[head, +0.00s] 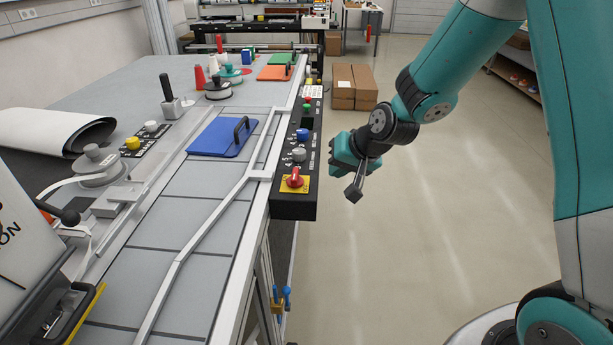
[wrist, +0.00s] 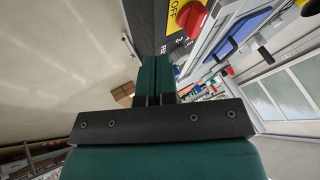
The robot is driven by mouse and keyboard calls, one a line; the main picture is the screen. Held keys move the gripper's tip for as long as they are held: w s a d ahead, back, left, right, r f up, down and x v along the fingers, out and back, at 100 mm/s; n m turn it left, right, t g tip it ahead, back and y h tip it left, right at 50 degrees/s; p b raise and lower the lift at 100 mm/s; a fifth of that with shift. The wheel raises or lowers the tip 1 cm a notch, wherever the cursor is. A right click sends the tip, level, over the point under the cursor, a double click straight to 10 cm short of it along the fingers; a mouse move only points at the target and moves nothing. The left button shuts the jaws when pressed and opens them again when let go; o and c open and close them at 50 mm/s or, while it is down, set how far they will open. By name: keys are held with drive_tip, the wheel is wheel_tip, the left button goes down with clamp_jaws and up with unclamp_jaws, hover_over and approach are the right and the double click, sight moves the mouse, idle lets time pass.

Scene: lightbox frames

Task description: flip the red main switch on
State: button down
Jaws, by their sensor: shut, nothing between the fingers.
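The red main switch (head: 294,180) is a rotary knob on a yellow plate (head: 304,187) at the near end of the black control panel (head: 295,208). In the wrist view the red knob (wrist: 188,17) is cut by the top edge, with "OFF" lettering on the yellow plate (wrist: 173,8) beside it. My gripper (head: 335,168) is just right of the panel, apart from the switch, over the aisle. In the wrist view its teal fingers (wrist: 153,76) are together with nothing between them, and the knob is up and right of their tips.
A grey knob (head: 298,155), a blue knob (head: 302,134) and further buttons line the panel beyond the switch. A blue board with a black handle (head: 228,138) lies on the table to the left. Cardboard boxes (head: 352,86) stand on the floor behind. The aisle floor to the right is clear.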

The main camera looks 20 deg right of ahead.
sight(301, 183)
drive_tip(key=p+x, duration=0.1)
drive_tip(key=x, duration=0.5)
drive_tip(key=shift+w+a+f+p, duration=0.1)
drive_tip(key=shift+w+a+p, duration=0.2)
drive_tip(key=shift+a, duration=0.35)
drive_tip(key=shift+w+a+p, duration=0.25)
drive_tip(key=shift+a, duration=0.4)
drive_tip(key=shift+w+a+f+p, duration=0.1)
drive_tip(key=shift+w+a+p, duration=0.2)
drive_tip(key=shift+a, duration=0.3)
